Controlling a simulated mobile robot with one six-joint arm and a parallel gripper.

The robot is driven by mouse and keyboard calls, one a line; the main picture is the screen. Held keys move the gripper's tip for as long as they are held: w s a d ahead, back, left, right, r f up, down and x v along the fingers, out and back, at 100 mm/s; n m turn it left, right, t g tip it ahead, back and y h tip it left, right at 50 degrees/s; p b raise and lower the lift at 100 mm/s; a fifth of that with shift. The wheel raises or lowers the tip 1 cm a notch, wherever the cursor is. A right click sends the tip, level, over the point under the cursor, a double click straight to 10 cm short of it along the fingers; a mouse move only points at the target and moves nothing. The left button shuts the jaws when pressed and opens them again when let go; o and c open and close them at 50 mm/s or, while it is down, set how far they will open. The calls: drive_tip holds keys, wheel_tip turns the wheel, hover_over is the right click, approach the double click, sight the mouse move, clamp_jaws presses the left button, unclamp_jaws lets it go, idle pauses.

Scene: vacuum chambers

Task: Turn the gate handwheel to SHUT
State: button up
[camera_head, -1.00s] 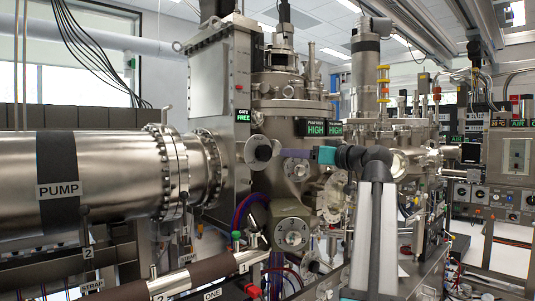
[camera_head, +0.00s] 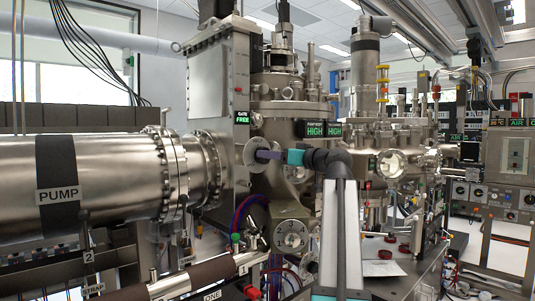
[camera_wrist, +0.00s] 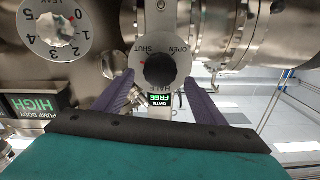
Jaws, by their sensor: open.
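The gate handwheel is a black round knob (camera_wrist: 160,70) on a pale disc marked OPEN, SHUT and HALF, seen upside down in the wrist view. The pale disc (camera_head: 251,147) also shows in the head view, partly covered by my gripper. My gripper (camera_wrist: 158,80) is open, with one purple finger on each side of the knob. Its fingers (camera_head: 262,154) reach the front of the disc in the head view. I cannot tell whether they touch the knob. The green GATE FREE sign (camera_head: 241,117) is lit beside the disc.
A numbered LEAK dial (camera_wrist: 58,28) is close by at the upper left of the wrist view. HIGH pressure displays (camera_head: 315,130) are right of the gate. The large PUMP cylinder (camera_head: 85,175) fills the left. Flanges and pipes crowd the area below.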

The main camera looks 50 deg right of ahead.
drive_tip(key=shift+w+d+p, duration=0.15)
drive_tip(key=shift+w+p, duration=0.15)
drive_tip(key=shift+w, duration=1.4)
drive_tip(key=c, duration=1)
drive_tip(key=shift+f, duration=0.1)
drive_tip(key=shift+c, duration=0.3)
drive_tip(key=shift+m, duration=0.3)
drive_tip(key=shift+d+m+p, duration=0.1)
drive_tip(key=shift+m+p, duration=0.25)
drive_tip(key=shift+m, duration=2.35)
